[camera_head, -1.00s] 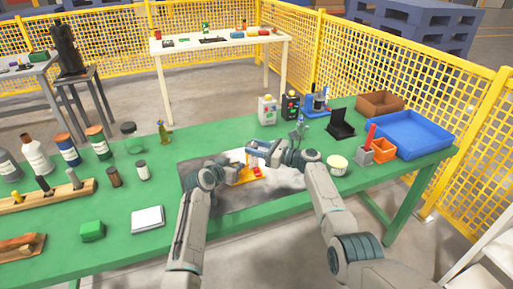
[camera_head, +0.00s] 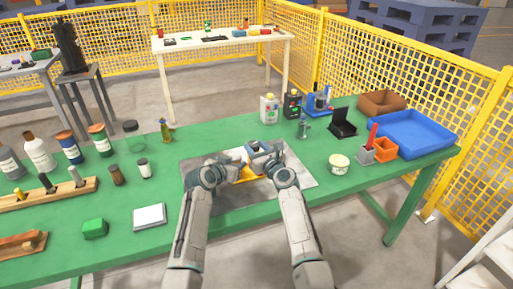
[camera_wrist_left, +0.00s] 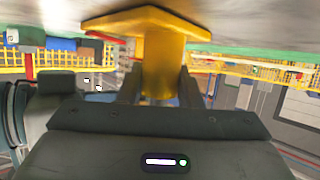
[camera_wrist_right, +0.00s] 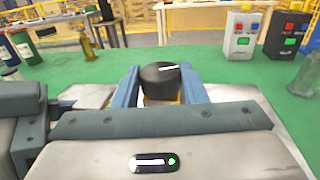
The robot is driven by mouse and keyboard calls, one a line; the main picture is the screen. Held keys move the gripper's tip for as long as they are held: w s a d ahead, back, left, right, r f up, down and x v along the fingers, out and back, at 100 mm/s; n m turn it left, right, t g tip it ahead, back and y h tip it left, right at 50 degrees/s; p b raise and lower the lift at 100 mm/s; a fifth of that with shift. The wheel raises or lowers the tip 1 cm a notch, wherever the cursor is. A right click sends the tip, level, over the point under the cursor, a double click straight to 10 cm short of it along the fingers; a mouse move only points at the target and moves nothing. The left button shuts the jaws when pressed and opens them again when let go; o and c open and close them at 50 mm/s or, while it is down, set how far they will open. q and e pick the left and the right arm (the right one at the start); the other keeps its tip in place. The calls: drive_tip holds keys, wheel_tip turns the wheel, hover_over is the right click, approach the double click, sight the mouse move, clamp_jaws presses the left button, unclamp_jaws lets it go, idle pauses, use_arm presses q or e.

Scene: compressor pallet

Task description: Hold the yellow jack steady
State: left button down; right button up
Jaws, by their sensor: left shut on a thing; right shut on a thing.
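The yellow jack (camera_head: 246,178) stands on the grey mat (camera_head: 300,178), mostly hidden by my arms in the head view. In the left wrist view, its yellow column (camera_wrist_left: 160,65) and wide base show upside down. My left gripper (camera_head: 234,174) is shut on that column, with one finger on each side. My right gripper (camera_head: 259,150) is above and beyond the left one. In the right wrist view, a round black knob with a white mark (camera_wrist_right: 160,72) sits between its blue fingers, with yellow below it. That gripper is shut on the knob.
A white tub (camera_head: 339,164), orange bin (camera_head: 384,150) and blue tray (camera_head: 405,122) stand to the right. White and black control boxes (camera_head: 269,108) stand behind. A white pad (camera_head: 149,216) and green block (camera_head: 94,228) lie at left. The green table between them is clear.

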drive_tip(key=shift+a+f+h, duration=0.1)
drive_tip(key=shift+f+h, duration=0.05)
drive_tip(key=shift+h, duration=0.25)
drive_tip(key=o, duration=1)
drive_tip(key=v, duration=1.2)
drive_tip(key=shift+f, duration=0.15)
drive_tip(key=x, duration=1.3)
drive_tip(key=shift+w, duration=0.3)
